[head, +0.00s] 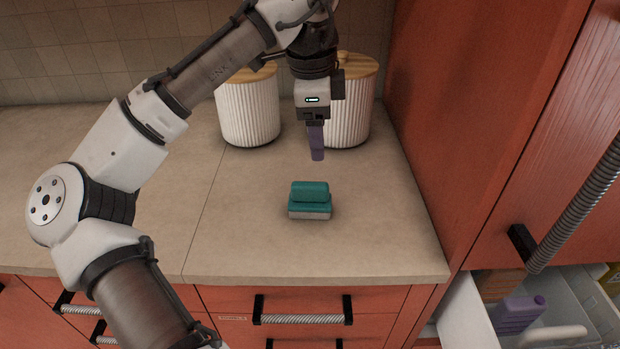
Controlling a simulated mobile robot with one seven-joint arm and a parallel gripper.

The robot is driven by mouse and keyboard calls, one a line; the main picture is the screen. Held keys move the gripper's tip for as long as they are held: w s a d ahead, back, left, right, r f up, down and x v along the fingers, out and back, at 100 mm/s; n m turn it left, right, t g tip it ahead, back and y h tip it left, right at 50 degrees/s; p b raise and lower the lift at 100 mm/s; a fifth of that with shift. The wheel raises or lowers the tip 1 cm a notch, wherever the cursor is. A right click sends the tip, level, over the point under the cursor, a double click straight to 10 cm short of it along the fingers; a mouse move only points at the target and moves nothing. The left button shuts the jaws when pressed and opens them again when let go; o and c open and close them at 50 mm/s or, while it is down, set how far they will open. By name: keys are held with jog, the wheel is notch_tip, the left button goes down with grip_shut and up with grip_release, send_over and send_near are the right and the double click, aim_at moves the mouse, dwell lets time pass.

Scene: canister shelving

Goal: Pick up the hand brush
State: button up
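The hand brush (310,198) lies on the countertop, with a teal handle block on top and a pale lower edge. It stands in the open, in front of the two canisters. My gripper (317,157) hangs pointing down above and behind the brush, apart from it. Its purple fingertip part shows edge-on as one narrow strip, so the gap between the fingers is hidden. I see nothing clearly held in it.
Two white ribbed canisters with wooden lids, left (249,108) and right (352,118), stand behind. A tall red cabinet (440,120) bounds the right. An open drawer (471,315) holds a purple bottle (519,313) at lower right. The countertop (245,235) is clear around the brush.

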aim_at(310, 183)
jog(key=shift+g+y, duration=0.5)
jog(key=shift+g, duration=0.1)
jog(key=f, duration=0.3)
jog(key=a+f, duration=0.1)
jog(key=f, duration=0.1)
jog(key=s+f, duration=0.1)
jog(key=f, duration=0.2)
jog(key=shift+a+f, duration=0.25)
jog(key=shift+f, duration=0.1)
notch_tip(310, 183, down, 6)
jog(key=shift+w+d+r+p, duration=0.15)
jog(key=shift+r+p, duration=0.05)
jog(key=shift+p, duration=0.35)
jog(key=c, duration=1.1)
jog(key=shift+r, duration=0.15)
